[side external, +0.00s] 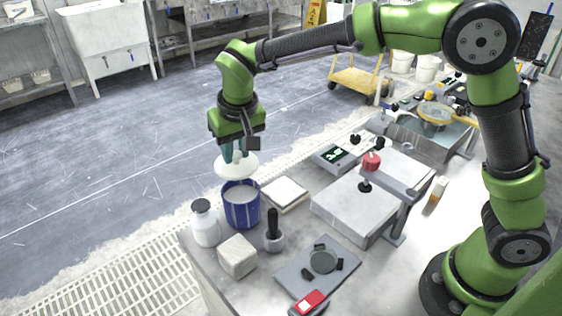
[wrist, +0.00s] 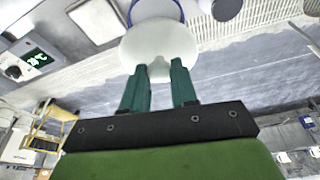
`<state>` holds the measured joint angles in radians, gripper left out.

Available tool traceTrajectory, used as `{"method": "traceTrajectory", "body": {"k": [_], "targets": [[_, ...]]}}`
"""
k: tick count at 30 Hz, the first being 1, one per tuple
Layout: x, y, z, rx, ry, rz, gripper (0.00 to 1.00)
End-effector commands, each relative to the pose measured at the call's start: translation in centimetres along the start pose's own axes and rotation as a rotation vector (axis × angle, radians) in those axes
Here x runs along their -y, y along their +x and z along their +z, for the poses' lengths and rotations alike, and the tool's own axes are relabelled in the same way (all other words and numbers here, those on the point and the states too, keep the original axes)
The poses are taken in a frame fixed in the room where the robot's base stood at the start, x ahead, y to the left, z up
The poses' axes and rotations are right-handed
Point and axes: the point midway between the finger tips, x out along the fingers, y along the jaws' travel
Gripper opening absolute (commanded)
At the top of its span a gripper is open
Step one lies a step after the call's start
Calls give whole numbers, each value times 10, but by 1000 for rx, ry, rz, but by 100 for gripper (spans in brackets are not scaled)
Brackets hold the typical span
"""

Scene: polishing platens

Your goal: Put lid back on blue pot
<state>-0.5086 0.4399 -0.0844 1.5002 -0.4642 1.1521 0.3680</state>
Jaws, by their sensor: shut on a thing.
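The blue pot (side external: 241,211) stands upright near the far left corner of the bench, open at the top with pale contents showing. My gripper (side external: 236,153) is shut on the white round lid (side external: 231,168) and holds it above the pot's mouth, apart from it and slightly left of its centre. The blue rim of the pot (wrist: 183,10) shows only partly past the lid.
A white bottle with a dark cap (side external: 205,224) stands close left of the pot. A white block (side external: 237,256), a black-handled tool (side external: 273,233) and a white square pad (side external: 285,194) surround it. A grey plate (side external: 297,277) lies in front. The bench edge is near the pot.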

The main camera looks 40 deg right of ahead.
Motion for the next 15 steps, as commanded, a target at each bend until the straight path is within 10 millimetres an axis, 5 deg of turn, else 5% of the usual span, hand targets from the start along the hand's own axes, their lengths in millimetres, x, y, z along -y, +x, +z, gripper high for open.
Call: {"method": "traceTrajectory", "body": {"k": [15], "targets": [[-1,38,12,7,19,3,0]]}}
